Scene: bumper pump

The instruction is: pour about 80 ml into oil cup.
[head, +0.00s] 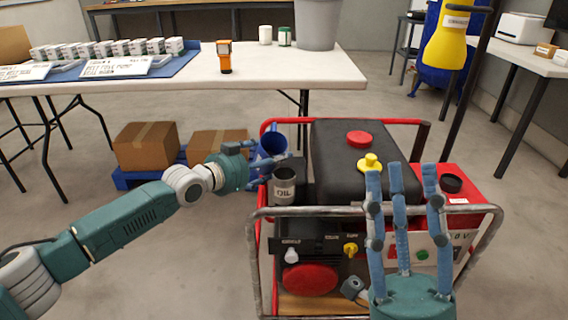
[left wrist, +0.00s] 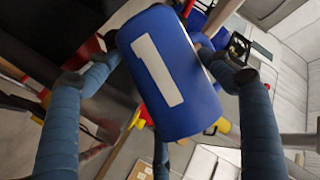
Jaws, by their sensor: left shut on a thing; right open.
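The oil cup (head: 284,187) is a grey metal cup labelled OIL. It stands upright on the left part of the red-framed generator (head: 350,240). My left gripper (head: 264,164) is shut on a blue jug (head: 272,143), just behind and above the oil cup in the head view. The jug looks tilted; what is inside it cannot be made out. In the left wrist view the jug (left wrist: 172,75) shows a white 1 between my fingers. My right gripper (head: 404,190) is open and empty in front of the generator's right part.
The generator has a black tank with a red cap (head: 359,139) and a yellow cap (head: 370,162). Behind, a white table (head: 290,70) holds small boxes, an orange handheld device (head: 224,57) and a grey bin (head: 318,22). Cardboard boxes (head: 147,146) sit on a blue pallet.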

